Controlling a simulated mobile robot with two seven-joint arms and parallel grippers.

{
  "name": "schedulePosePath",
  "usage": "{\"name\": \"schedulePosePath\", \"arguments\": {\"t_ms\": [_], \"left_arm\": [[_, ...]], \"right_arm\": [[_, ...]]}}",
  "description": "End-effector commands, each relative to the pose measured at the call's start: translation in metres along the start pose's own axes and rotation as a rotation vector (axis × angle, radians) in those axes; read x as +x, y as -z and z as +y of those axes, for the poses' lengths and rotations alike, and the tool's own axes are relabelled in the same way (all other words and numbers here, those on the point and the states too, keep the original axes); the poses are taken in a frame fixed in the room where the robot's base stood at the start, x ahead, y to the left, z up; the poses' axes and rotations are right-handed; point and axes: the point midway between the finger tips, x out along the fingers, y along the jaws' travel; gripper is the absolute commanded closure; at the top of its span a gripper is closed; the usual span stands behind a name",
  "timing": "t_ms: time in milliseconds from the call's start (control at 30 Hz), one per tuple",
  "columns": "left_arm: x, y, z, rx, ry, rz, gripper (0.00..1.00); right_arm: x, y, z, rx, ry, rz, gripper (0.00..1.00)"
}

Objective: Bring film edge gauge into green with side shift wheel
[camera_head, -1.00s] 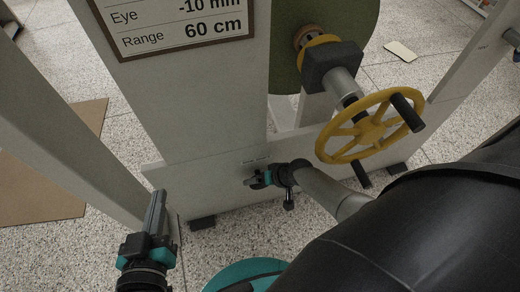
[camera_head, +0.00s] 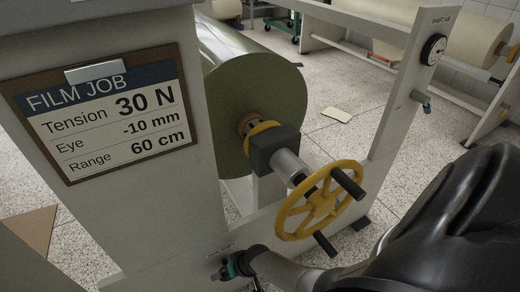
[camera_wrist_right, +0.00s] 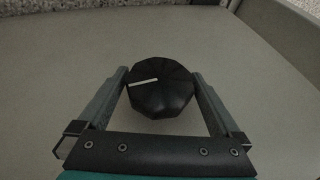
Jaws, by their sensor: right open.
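The yellow handwheel (camera_head: 320,202) with two black handles stands on a shaft in front of the film roll (camera_head: 255,95). I cannot tell whether it is the side shift wheel. My right gripper (camera_head: 222,271) is low at the machine's lower beam, left of and below the yellow wheel and apart from it. In the right wrist view, the right gripper (camera_wrist_right: 158,73) is open, with its fingers on either side of a round black knob (camera_wrist_right: 160,95) with a white pointer line. Whether the fingers touch it is unclear. The film edge gauge is not recognisable in view. My left gripper is out of view.
A dial marked shaft air (camera_head: 433,49) is on the right post, with a small valve (camera_head: 420,98) below. Other rolls stand behind.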

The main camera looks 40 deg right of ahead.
Motion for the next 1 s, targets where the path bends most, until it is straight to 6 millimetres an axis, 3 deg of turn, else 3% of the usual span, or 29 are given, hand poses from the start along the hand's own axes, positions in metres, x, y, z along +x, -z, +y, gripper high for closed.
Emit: {"name": "schedulePosePath", "arguments": {"t_ms": [367, 1000], "left_arm": [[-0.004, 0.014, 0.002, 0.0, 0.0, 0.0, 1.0], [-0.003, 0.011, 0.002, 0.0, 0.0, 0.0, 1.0]], "right_arm": [[0.0, 0.0, -0.002, -0.048, -0.115, -0.001, 0.0], [0.001, 0.0, -0.001, -0.123, -0.296, 0.001, 0.0]]}}
